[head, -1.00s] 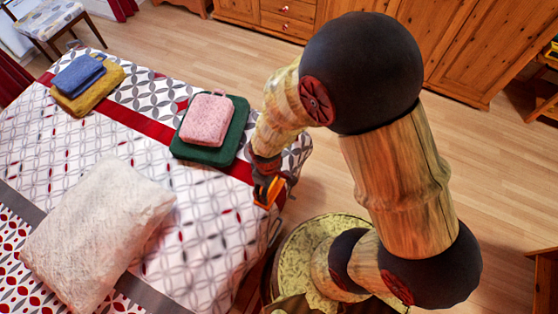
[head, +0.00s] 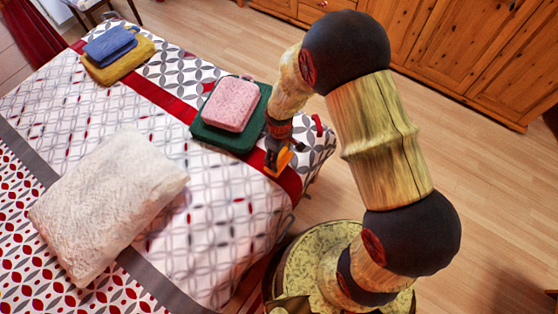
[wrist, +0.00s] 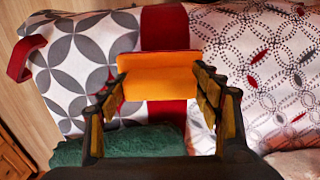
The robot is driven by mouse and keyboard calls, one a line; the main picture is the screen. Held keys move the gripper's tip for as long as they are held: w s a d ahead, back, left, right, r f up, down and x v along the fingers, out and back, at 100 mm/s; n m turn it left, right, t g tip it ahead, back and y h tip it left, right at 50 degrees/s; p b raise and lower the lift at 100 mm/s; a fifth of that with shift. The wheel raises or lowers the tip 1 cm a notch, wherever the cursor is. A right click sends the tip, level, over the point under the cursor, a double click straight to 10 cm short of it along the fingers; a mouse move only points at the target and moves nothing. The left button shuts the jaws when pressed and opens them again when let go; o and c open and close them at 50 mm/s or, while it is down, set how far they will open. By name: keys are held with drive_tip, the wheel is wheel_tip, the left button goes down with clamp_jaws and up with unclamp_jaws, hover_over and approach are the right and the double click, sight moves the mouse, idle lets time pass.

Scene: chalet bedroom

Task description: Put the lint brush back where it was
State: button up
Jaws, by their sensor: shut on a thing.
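My gripper (head: 277,150) is low over the near right edge of the bed (head: 120,110), by the red stripe. It is shut on an orange block-like thing, which I take to be the lint brush (head: 281,162). In the wrist view the lint brush (wrist: 158,75) shows as an orange block between the fingers of my gripper (wrist: 160,84), above the red stripe. I cannot tell whether it touches the cover. Its far side is hidden.
A pink folded cloth (head: 231,103) lies on a green one (head: 222,138) beside my gripper. A blue cloth (head: 108,42) lies on a mustard one (head: 120,68) farther off. A white pillow (head: 105,200) lies left. A red thing (wrist: 24,58) is at the bed's edge.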

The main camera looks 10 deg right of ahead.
drive_tip(key=shift+w+f, duration=0.35)
drive_tip(key=shift+f, duration=0.15)
drive_tip(key=shift+w+f+b, duration=0.1)
drive_tip(key=shift+f+b, duration=0.95)
drive_tip(key=shift+f, duration=0.5)
drive_tip(key=shift+f, duration=0.1)
drive_tip(key=o, duration=1.1)
wheel_tip(320, 180, up, 12)
drive_tip(key=p, duration=0.4)
drive_tip(key=shift+r, duration=0.2)
wheel_tip(320, 180, up, 14)
drive_tip(key=d+m+t, duration=0.2)
drive_tip(key=d, duration=0.1)
drive_tip(key=s+d+r+m+t, duration=0.1)
drive_tip(key=s+d+r+m, duration=0.2)
drive_tip(key=s+r, duration=0.6)
drive_tip(key=s+d+r+m+t, duration=0.2)
drive_tip(key=s+d+r+m, duration=0.1)
drive_tip(key=s+r, duration=0.6)
wheel_tip(320, 180, up, 3)
drive_tip(key=shift+s+d+f+m+t, duration=0.2)
drive_tip(key=shift+d+m+t, duration=0.1)
drive_tip(key=shift+m, duration=0.2)
